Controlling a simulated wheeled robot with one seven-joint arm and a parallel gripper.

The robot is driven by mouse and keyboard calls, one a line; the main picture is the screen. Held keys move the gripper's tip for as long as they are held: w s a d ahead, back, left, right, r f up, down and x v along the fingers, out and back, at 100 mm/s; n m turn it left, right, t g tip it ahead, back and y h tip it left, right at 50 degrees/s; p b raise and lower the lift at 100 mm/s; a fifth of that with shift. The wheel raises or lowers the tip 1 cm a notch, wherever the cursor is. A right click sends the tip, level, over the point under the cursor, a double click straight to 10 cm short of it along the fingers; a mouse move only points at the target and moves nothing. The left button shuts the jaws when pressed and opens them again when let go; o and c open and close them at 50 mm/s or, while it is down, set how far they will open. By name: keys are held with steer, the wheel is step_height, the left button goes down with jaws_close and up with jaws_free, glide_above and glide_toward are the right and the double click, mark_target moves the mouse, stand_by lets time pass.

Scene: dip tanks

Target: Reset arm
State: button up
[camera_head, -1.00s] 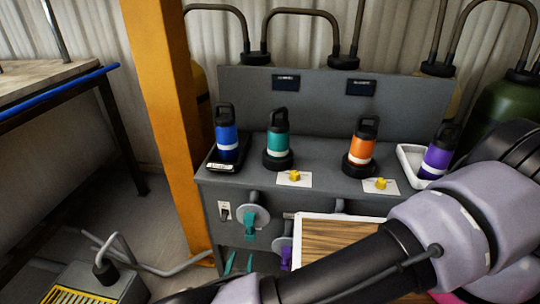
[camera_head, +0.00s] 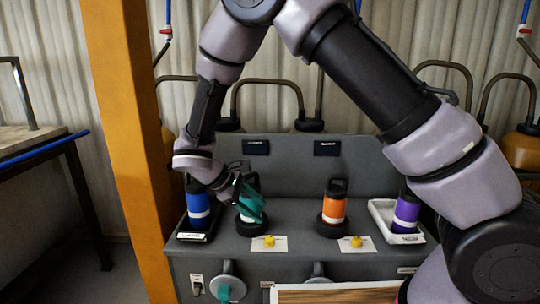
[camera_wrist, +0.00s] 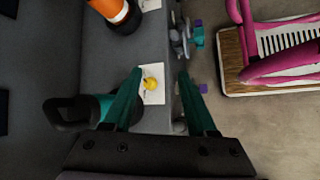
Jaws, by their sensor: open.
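My gripper (camera_head: 252,203) has teal fingers and hangs over the left part of the grey bench (camera_head: 290,215), in front of the teal bottle (camera_head: 251,182), which it partly hides. In the wrist view my gripper (camera_wrist: 160,73) is open with nothing held. A yellow knob-like piece (camera_wrist: 150,83) on a white card shows between the fingers, below them. The teal bottle's black cap and handle (camera_wrist: 72,113) stand beside the left finger; I cannot tell whether they touch. My arm arches up from the lower right and down to the bench.
An orange bottle (camera_head: 334,205) and a purple bottle (camera_head: 406,212) in a white tray (camera_head: 388,230) stand to the right. A yellow post (camera_head: 135,150) rises at left.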

steer(key=w+d+r+m+g+y, duration=0.15)
steer(key=d+r+m+y, duration=0.6)
steer(key=d+r, duration=1)
steer(key=s+d+r+m+t+y, duration=0.2)
steer(key=s+d+r+m+t, duration=0.4)
steer(key=s+d+r+m, duration=0.5)
steer(key=shift+s+r, duration=0.2)
steer(key=shift+r, duration=1.15)
steer(key=shift+m, duration=0.25)
